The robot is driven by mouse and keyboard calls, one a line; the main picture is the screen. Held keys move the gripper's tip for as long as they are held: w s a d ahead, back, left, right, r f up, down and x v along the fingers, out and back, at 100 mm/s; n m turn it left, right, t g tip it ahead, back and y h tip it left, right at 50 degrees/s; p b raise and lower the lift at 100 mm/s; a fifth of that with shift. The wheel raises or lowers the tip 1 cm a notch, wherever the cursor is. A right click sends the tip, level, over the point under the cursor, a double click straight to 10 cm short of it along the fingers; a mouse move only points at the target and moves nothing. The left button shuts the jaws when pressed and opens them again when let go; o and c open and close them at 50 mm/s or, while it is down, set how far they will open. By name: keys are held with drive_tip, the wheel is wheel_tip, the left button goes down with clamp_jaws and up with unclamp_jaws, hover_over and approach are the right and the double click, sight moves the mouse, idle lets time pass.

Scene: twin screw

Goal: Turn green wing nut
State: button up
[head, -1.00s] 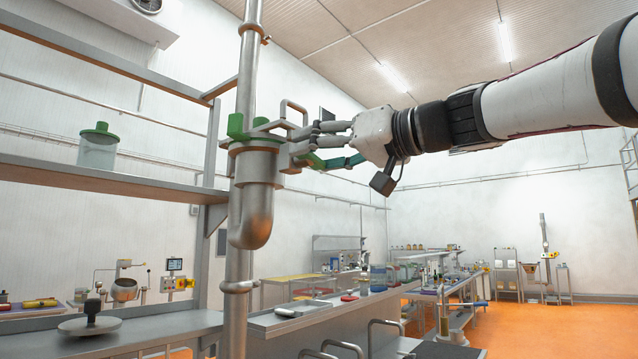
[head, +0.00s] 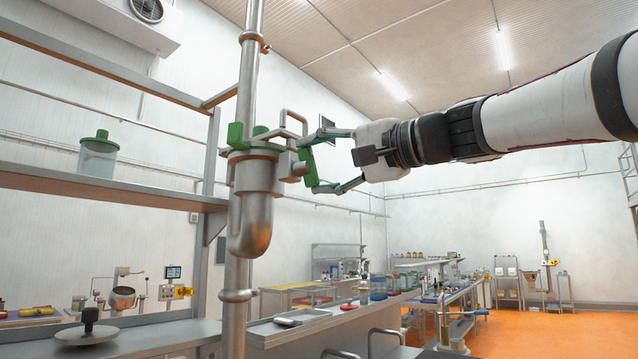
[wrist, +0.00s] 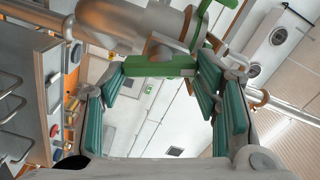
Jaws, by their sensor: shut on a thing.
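The green wing nut (head: 309,166) is a flat bar on the right side of the metal pipe fitting (head: 257,175). It stands nearly upright in the head view. In the wrist view the wing nut (wrist: 160,67) lies across the picture between my fingertips. My gripper (head: 313,164) has one finger at the bar's upper end and one at its lower end, shut on it across its length. The gripper also shows in the wrist view (wrist: 158,70), with green pads on both fingers. A second green part (head: 236,135) sits at the fitting's upper left.
A vertical metal pipe (head: 237,310) runs past the fitting. A bent metal handle (head: 294,120) stands just above the nut. A shelf (head: 90,180) with a green-lidded jar (head: 98,156) is at the left. A workbench (head: 330,318) lies below. The air right of the fitting is clear apart from my arm.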

drive_tip(key=m+p, duration=0.1)
drive_tip(key=m, duration=0.2)
drive_tip(key=shift+m+p, duration=0.35)
drive_tip(key=shift+m, duration=0.05)
drive_tip(key=m+p, duration=0.2)
drive_tip(key=m, duration=0.1)
drive_tip(key=shift+f+m, duration=0.15)
drive_tip(key=shift+m, duration=0.15)
drive_tip(key=m+p, duration=0.3)
drive_tip(key=m, duration=0.1)
drive_tip(key=shift+s+f, duration=0.1)
drive_tip(key=shift+f+m+p, duration=0.1)
drive_tip(key=shift+m+p, duration=0.65)
drive_tip(key=shift+m, duration=0.45)
drive_tip(key=shift+f, duration=0.1)
drive_tip(key=o, duration=1.1)
drive_tip(key=shift+o, duration=0.2)
